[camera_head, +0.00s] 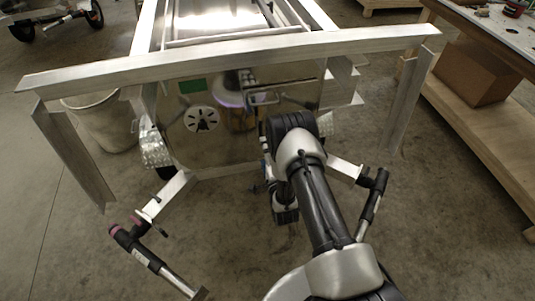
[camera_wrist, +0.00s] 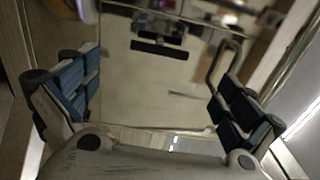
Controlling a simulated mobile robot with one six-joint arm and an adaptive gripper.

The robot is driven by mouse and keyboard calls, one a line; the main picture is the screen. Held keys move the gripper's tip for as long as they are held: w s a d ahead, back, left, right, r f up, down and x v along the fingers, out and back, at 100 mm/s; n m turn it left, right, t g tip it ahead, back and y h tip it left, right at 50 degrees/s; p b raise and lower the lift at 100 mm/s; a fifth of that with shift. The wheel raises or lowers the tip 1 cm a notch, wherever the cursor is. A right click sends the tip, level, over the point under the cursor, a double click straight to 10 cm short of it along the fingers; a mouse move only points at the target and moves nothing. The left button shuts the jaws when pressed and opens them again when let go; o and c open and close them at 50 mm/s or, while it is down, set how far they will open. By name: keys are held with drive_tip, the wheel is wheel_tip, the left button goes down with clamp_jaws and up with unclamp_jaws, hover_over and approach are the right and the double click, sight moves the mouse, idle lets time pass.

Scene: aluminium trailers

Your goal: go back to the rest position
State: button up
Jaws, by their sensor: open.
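My gripper (camera_wrist: 158,95) is open in the wrist view, with its blue-padded fingers wide apart and nothing between them. A bent metal handle (camera_wrist: 222,62) shows close by the right finger; I cannot tell whether they touch. In the head view a handle (camera_head: 280,92) is on the trailer's shiny end panel (camera_head: 215,150), just beyond my wrist. My arm (camera_head: 318,200) reaches forward to this panel, and the fingers are mostly hidden behind it.
The aluminium trailer has a wide crossbeam (camera_head: 230,60) above the panel and angled posts at both sides. A grey bin (camera_head: 105,122) stands at left. A workbench (camera_head: 490,45) with a cardboard box (camera_head: 478,72) on its lower shelf is at right. Bare floor lies at left (camera_head: 45,235).

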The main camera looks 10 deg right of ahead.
drive_tip(key=shift+s, duration=0.95)
drive_tip(key=shift+w, duration=0.1)
drive_tip(key=w+r+n+g, duration=0.2)
drive_tip(key=w+r+n, duration=0.1)
drive_tip(key=r, duration=0.7)
drive_tip(key=w+r+n+g, duration=0.2)
drive_tip(key=r+n+g, duration=0.15)
drive_tip(key=r, duration=0.65)
drive_tip(key=s+r+n+g, duration=0.2)
drive_tip(key=s+r+n, duration=0.3)
drive_tip(key=s+r, duration=0.5)
drive_tip(key=s+r+n+g, duration=0.2)
drive_tip(key=s+n+g, duration=0.1)
drive_tip(key=s, duration=1.2)
drive_tip(key=s+r+n+g, duration=0.2)
drive_tip(key=s+n+g, duration=0.1)
drive_tip(key=s, duration=1.2)
drive_tip(key=shift+s+a+r+n, duration=0.3)
drive_tip(key=shift+r+n, duration=0.05)
drive_tip(key=shift+r, duration=0.05)
drive_tip(key=shift+c, duration=0.2)
